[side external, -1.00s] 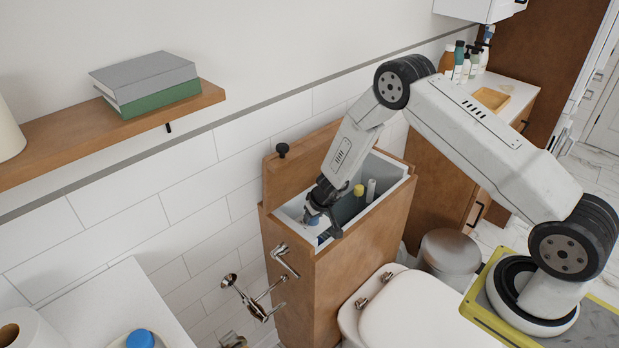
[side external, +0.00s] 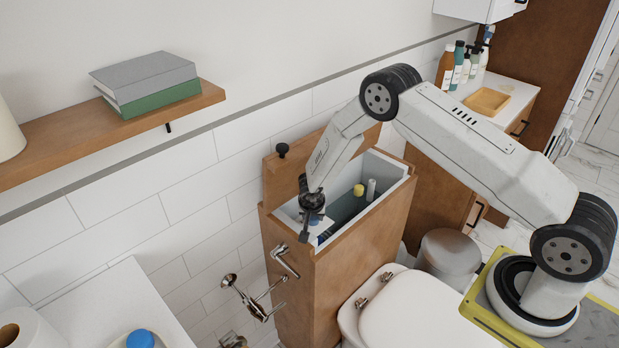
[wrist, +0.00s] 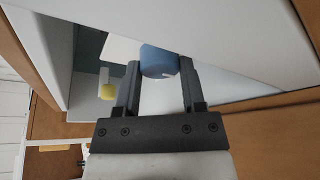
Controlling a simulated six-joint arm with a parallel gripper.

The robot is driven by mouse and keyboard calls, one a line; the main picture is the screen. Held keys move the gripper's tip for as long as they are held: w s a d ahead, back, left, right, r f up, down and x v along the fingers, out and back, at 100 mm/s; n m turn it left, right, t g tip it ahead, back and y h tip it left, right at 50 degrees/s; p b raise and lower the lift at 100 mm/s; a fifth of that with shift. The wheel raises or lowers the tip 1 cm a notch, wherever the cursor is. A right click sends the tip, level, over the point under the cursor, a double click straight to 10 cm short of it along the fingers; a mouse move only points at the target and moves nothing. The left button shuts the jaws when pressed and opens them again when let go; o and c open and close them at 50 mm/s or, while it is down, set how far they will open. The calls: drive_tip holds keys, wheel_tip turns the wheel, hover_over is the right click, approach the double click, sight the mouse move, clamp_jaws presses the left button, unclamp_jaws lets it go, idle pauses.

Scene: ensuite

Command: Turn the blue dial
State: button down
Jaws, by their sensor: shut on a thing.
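The blue dial (wrist: 158,60) is a short round knob, seen in the wrist view at the top centre between my two fingers. My gripper (wrist: 160,72) is shut on it, one finger against each side. In the side view my gripper (side external: 312,226) reaches down into the near left end of the open cistern, and it hides most or all of the dial. The wooden cistern box (side external: 345,250) stands against the tiled wall with its top open.
Inside the cistern are a yellow-capped part (side external: 358,190), also in the wrist view (wrist: 107,91), and a pale upright tube (side external: 371,190). The cistern's lid (side external: 285,178) leans behind it. A toilet (side external: 420,315) and a bin (side external: 449,255) stand nearby.

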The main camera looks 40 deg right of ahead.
drive_tip(key=shift+w+m+g+h, duration=0.1)
drive_tip(key=shift+m+g+h, duration=0.25)
drive_tip(key=shift+m, duration=0.85)
drive_tip(key=shift+c, duration=0.9)
unclamp_jaws()
drive_tip(key=v, duration=0.8)
drive_tip(key=shift+f, duration=0.1)
